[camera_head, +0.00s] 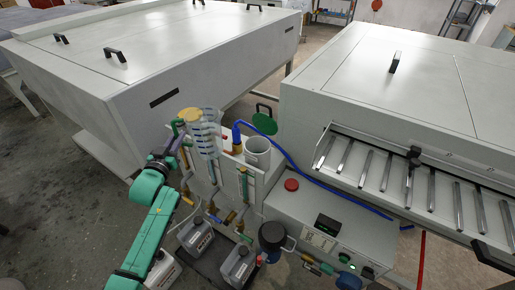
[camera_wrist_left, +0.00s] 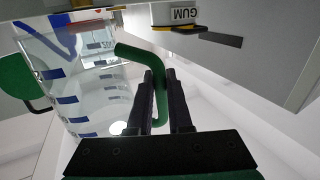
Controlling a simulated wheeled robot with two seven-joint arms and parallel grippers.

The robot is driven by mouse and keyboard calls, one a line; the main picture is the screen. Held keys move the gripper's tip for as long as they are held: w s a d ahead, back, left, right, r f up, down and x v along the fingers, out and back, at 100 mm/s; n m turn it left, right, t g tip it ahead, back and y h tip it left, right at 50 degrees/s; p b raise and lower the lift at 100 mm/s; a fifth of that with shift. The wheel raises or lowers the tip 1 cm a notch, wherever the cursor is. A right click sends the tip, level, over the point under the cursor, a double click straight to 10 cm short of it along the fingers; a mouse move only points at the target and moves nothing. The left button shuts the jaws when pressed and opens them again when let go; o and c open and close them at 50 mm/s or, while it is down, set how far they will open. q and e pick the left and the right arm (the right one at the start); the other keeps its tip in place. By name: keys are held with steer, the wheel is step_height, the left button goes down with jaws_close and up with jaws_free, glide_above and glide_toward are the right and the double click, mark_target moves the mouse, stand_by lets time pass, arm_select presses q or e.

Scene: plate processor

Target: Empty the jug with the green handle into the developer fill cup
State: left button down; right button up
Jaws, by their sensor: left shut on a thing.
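The clear jug (camera_head: 206,138) with blue markings is held in the air on the left of the fill station; it also shows in the left wrist view (camera_wrist_left: 85,85). Its green handle (camera_wrist_left: 130,56) runs between the fingers of my left gripper (camera_wrist_left: 162,88), which is shut on it. In the head view my left gripper (camera_head: 174,150) is left of the jug. The jug looks close to upright; its liquid level is unclear. A white open cup (camera_head: 258,158), apparently the developer fill cup, stands to the right, apart from the jug.
A green lid (camera_head: 264,124) stands behind the white cup. A yellow lid (camera_head: 190,115) is beside the jug's top. A blue hose (camera_head: 300,170) runs right of the cup. A red button (camera_head: 291,185) is on the control box. Large machine housings (camera_head: 180,55) flank the station.

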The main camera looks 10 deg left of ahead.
mark_target(173, 125)
arm_select(q)
steer(key=shift+r, duration=0.1)
stand_by(0.3)
step_height(173, 125, up, 5)
steer(key=p, duration=0.5)
steer(key=shift+r, duration=0.2)
steer(key=shift+f, duration=0.2)
